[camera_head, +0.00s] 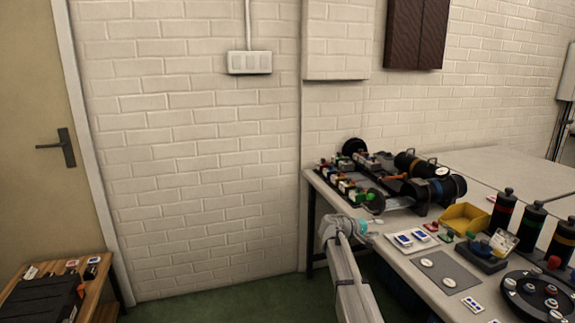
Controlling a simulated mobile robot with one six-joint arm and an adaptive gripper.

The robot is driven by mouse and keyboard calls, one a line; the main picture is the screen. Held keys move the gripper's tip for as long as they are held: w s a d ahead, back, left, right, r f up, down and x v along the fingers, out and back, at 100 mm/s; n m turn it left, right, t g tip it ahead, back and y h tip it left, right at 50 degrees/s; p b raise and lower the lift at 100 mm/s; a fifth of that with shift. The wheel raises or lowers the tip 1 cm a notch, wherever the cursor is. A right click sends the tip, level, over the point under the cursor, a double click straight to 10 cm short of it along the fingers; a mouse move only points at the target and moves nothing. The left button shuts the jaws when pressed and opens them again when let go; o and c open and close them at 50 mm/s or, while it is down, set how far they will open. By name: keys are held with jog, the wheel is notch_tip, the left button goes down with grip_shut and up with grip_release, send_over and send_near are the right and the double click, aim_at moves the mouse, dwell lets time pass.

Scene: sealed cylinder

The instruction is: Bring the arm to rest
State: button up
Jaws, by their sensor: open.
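My grey arm (350,270) rises from the bottom edge, left of the workbench's front edge. Its bent upper joint with a teal cap (361,227) shows beside the bench edge, overlapping it in the picture. I cannot make out my gripper or its fingers in this view. Nothing held can be seen.
The workbench (405,262) carries black cylinders (433,190), a yellow bin (463,219), upright bottles (502,212), a grey mat (447,272) and a round black tray (540,296). A wooden table (105,312) with a black case stands at lower left. Green floor between is clear.

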jog(key=s+a+f+m+g+y, duration=0.15)
jog(key=s+f+y, duration=0.3)
jog(key=s, duration=0.55)
jog(key=s+a+f+m+g+y, duration=0.1)
jog(key=s+a+f+g+y, duration=0.15)
jog(key=s+f, duration=0.55)
jog(key=s+a+f+m+y, duration=0.1)
jog(key=s+a+y, duration=0.35)
jog(key=s, duration=0.55)
jog(key=s+a+f+y, duration=0.1)
jog(key=s+a+y, duration=0.4)
jog(key=s, duration=0.4)
notch_tip(320, 180, up, 19)
jog(key=a+h+p, duration=0.1)
jog(key=p, duration=1.8)
jog(key=shift+w+g+h, duration=0.2)
jog(key=shift+g+h, duration=0.15)
jog(key=shift+g, duration=0.05)
